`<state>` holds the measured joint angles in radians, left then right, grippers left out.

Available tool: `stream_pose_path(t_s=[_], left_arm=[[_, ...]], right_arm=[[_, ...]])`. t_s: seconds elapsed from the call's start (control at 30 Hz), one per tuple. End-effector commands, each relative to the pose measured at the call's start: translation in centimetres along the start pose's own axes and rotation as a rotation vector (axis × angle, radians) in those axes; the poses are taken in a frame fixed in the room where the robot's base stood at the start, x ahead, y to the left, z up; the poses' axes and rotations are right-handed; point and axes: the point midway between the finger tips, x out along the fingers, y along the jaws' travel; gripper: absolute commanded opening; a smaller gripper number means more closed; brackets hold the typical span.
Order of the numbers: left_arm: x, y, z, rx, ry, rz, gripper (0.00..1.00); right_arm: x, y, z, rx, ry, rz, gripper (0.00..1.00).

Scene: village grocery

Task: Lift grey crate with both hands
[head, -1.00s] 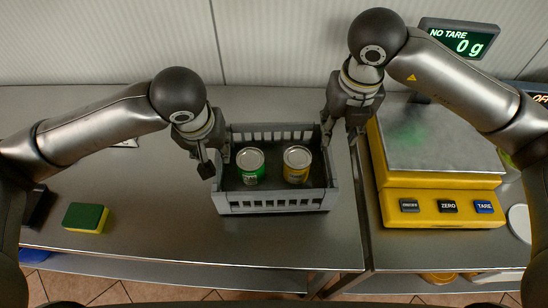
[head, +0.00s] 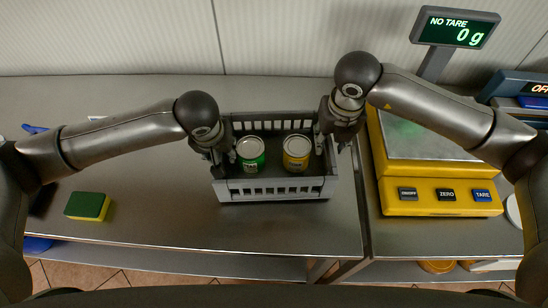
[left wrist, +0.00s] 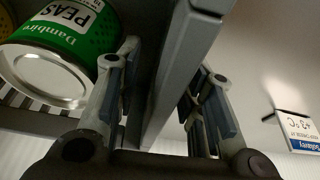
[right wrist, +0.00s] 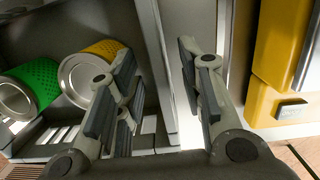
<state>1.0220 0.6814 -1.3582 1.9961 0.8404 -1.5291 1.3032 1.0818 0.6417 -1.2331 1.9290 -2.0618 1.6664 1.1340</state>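The grey crate (head: 275,190) stands on the metal counter, with a green can (head: 250,152) and a yellow can (head: 296,152) upright inside. My left gripper (head: 222,158) is at the crate's left end. In the left wrist view, its open fingers (left wrist: 166,78) straddle the crate's end wall (left wrist: 180,75), one inside and one outside. My right gripper (head: 330,130) is at the right end. In the right wrist view, its open fingers (right wrist: 162,75) likewise straddle the end wall (right wrist: 158,70), with gaps visible. The lower fingertips are partly hidden in the head view.
A yellow scale (head: 440,195) stands close to the right of the crate, its display (head: 455,27) reading 0 g. A green and yellow sponge (head: 87,206) lies at the left. The counter (head: 170,220) between sponge and crate is clear.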

Motion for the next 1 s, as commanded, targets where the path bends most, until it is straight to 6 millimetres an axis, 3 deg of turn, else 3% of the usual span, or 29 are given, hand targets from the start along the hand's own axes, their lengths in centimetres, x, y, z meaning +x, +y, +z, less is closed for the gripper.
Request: stream_pose_path(t_s=[0.17, 0.47, 0.73, 1.0], left_arm=[[1.12, 0.0, 0.0, 0.001, 0.001, 0.0, 0.36], [1.26, 0.0, 0.0, 0.001, 0.001, 0.0, 0.36], [1.24, -0.01, 0.01, 0.001, 0.0, 0.0, 0.01], [1.23, -0.01, 0.01, 0.001, 0.0, 0.0, 0.0]], right_arm=[[1.13, -0.01, 0.0, -0.001, 0.0, -0.001, 0.36], [1.25, 0.01, 0.0, -0.001, -0.001, 0.0, 0.36], [1.23, 0.0, 0.01, -0.001, -0.001, 0.0, 0.01], [1.21, 0.0, 0.02, -0.001, -0.001, 0.0, 0.0]])
